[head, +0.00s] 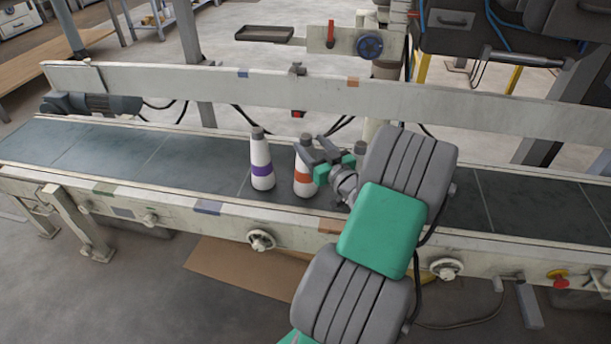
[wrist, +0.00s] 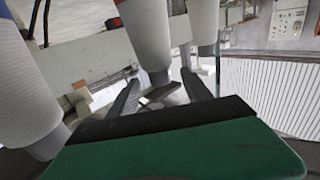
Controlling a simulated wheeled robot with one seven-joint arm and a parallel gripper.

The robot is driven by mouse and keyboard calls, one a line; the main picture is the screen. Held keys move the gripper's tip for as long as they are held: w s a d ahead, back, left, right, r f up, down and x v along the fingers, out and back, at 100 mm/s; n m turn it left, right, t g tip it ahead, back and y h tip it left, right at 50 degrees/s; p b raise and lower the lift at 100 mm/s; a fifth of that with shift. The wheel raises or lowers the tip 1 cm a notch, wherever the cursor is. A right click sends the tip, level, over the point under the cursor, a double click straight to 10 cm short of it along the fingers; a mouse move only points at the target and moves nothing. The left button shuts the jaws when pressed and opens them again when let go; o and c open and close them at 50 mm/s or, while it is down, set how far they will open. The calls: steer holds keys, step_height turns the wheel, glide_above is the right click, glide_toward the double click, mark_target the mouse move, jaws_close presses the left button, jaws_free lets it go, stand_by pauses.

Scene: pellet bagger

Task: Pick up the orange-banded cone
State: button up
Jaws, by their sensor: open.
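The orange-banded cone (head: 303,181) stands upright on the belt in the head view, white with a dark cap. My gripper (head: 308,162) is open beside its upper part, on its right side, and partly covers it. The dark cap of the middle white cone (wrist: 149,32) shows between the fingertips of my gripper (wrist: 160,77). I cannot tell whether the fingers touch it.
A purple-banded cone (head: 262,168) stands close by on the left. Another cone's cap (head: 361,147) shows behind my arm on the right. The conveyor belt (head: 120,150) is clear at the left. A long pale rail (head: 200,85) runs behind it.

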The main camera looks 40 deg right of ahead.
mark_target(309, 142)
steer(key=x, duration=0.3)
steer(key=shift+w+d+f, duration=0.1)
steer(key=shift+w, duration=0.25)
jaws_close()
stand_by(1.0)
